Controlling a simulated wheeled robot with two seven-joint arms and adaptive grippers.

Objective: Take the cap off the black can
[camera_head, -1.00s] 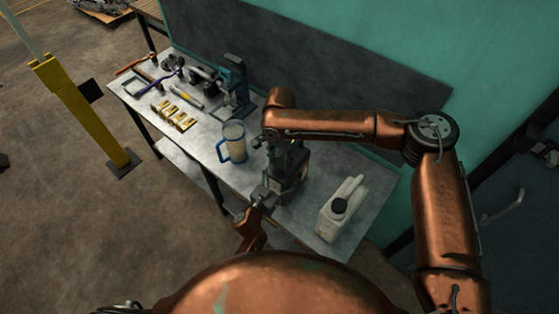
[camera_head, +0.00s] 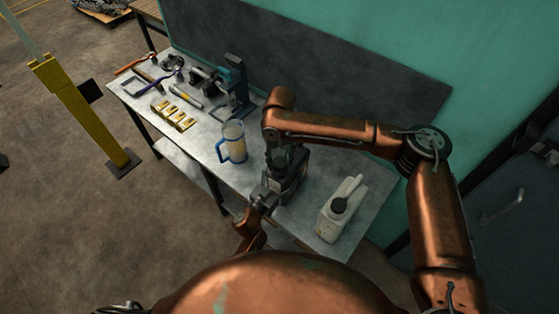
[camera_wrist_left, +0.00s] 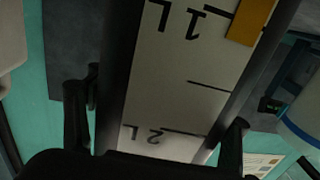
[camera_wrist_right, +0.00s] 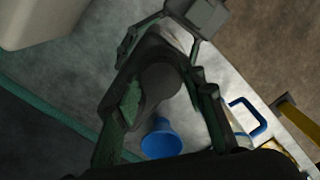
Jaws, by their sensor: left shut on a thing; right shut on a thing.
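The black can (camera_head: 287,190) stands near the front edge of the workbench. My left gripper (camera_head: 264,195) is shut on its side from the front left. The left wrist view shows the can's pale level strip (camera_wrist_left: 180,80) with litre marks between the fingers. My right gripper (camera_head: 281,162) points down on the can's top. In the right wrist view its fingers are around a dark round cap (camera_wrist_right: 160,80). The head view hides the cap behind the gripper. I cannot tell whether the cap is still seated. A blue rounded piece (camera_wrist_right: 160,140) shows below it.
A clear pitcher with a blue handle (camera_head: 233,142) stands left of the can. A white jug with a black cap (camera_head: 338,212) stands to its right. Tools and yellow parts (camera_head: 173,113) lie farther left. A green wall (camera_head: 320,20) rises behind the workbench (camera_head: 207,140).

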